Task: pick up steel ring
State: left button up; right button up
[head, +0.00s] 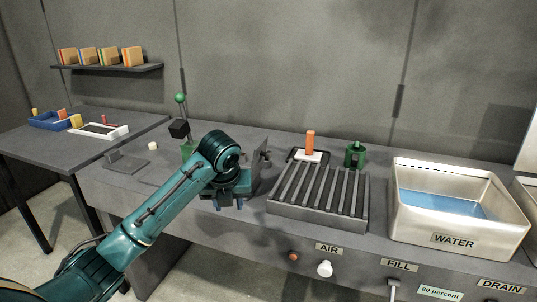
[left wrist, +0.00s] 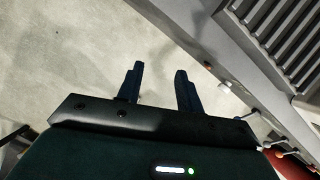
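I cannot make out a steel ring in either view; it may be hidden or too small to tell. My left arm reaches across the bench in the head view, and its gripper (head: 231,204) points down near the bench's front edge, left of the slatted rack. In the left wrist view the two dark fingers of the left gripper (left wrist: 157,72) stand apart with nothing between them, over pale floor beside the bench front. My right gripper is in neither view.
A slatted rack (head: 282,209) stands mid-bench, with an orange-handled tool (head: 310,143) and a green canister (head: 355,155) behind it. A water basin (head: 512,218) is at right. A side table (head: 28,142) at left holds a blue tray (head: 48,122) and a white tray (head: 119,132).

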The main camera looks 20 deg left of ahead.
aim_at(267, 164)
jog(key=i+j+z, duration=0.1)
jog(key=i+j, duration=0.25)
jog(key=i+j+z, duration=0.1)
jog(key=i+j, duration=0.25)
jog(key=j, duration=0.2)
jog(key=i+j+z, duration=0.15)
jog(key=i, duration=0.2)
